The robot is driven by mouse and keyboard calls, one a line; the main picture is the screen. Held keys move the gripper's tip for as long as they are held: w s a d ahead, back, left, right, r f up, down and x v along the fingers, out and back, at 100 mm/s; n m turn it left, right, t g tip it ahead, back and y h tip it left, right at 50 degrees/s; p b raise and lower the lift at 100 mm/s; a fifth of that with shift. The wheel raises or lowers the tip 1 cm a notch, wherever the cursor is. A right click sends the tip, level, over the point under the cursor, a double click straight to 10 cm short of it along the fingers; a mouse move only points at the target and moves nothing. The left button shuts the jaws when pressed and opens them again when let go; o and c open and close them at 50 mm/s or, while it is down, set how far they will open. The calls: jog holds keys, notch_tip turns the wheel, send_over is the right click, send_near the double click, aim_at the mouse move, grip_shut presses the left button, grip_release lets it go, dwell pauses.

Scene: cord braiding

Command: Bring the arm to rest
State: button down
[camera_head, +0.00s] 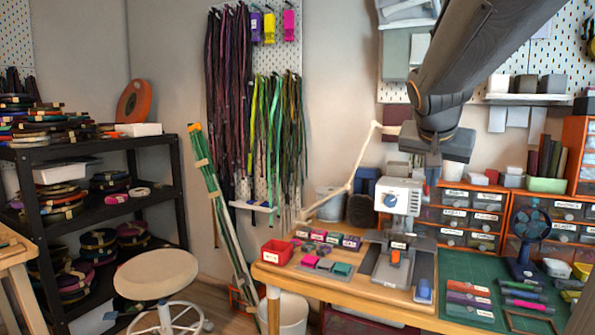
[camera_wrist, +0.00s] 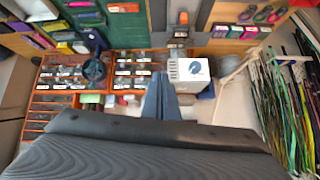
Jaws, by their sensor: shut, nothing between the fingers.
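My arm reaches in from the top right in the head view. My gripper (camera_head: 432,178) hangs over the back of the workbench, just above and right of a white device with a dial (camera_head: 399,196). In the wrist view my gripper (camera_wrist: 159,82) shows two blue-grey fingers pressed together, with nothing between them. The white device (camera_wrist: 188,72) appears right beside the fingers there. Whether the fingers touch it I cannot tell. In the head view the fingertips are small and hard to make out.
The wooden workbench (camera_head: 350,294) carries a green mat (camera_head: 459,270), a red bin (camera_head: 277,252) and a blue fan (camera_head: 530,225). Labelled drawers (camera_head: 470,219) stand behind. Cords (camera_head: 277,130) hang on the wall. A stool (camera_head: 156,273) and black shelf (camera_head: 108,198) stand left.

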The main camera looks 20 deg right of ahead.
jog(key=s+a+f+n+g+y+p, duration=0.1)
jog(key=a+f+n+y+p, duration=0.15)
jog(key=a+f, duration=0.55)
jog(key=a+f+n+g+y+p, duration=0.15)
jog(key=a+f+n+p, duration=0.35)
jog(key=a, duration=0.6)
jog(key=s+a+f+n+g+y+p, duration=0.2)
jog(key=s+a+f+n+g+y, duration=0.1)
jog(key=s+a+f, duration=0.5)
jog(key=s+a+n, duration=0.1)
jog(key=s+a, duration=0.2)
jog(key=a, duration=0.2)
jog(key=shift+s+a+p, duration=0.3)
jog(key=shift+a+p, duration=0.1)
